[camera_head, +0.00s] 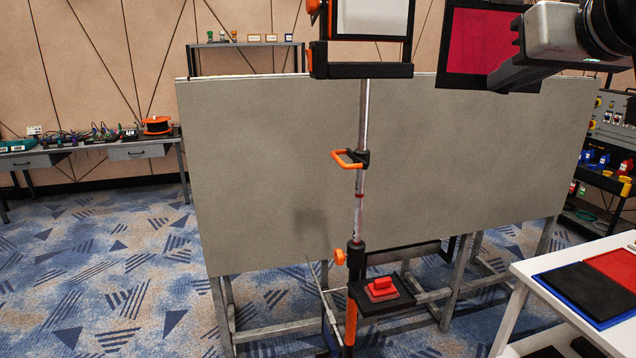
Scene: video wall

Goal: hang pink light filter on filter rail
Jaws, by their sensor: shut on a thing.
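The pink light filter (478,42), a deep pink sheet in a black frame, is held up at the top right, its upper part cut off by the picture edge. My gripper (520,72) is at its right side, shut on the filter's frame; the fingertips are partly hidden. To its left, a stand holds a lamp-like head with a white panel (372,16) and a black lower bar (362,70). This bar may be the filter rail; I cannot tell for certain. The filter is apart from it, to the right.
A large grey board (270,170) stands behind the stand. The stand's pole (362,130) has an orange handle (348,158) and a small tray (400,302) with a red object. A white table (530,290) with black and red sheets is at lower right.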

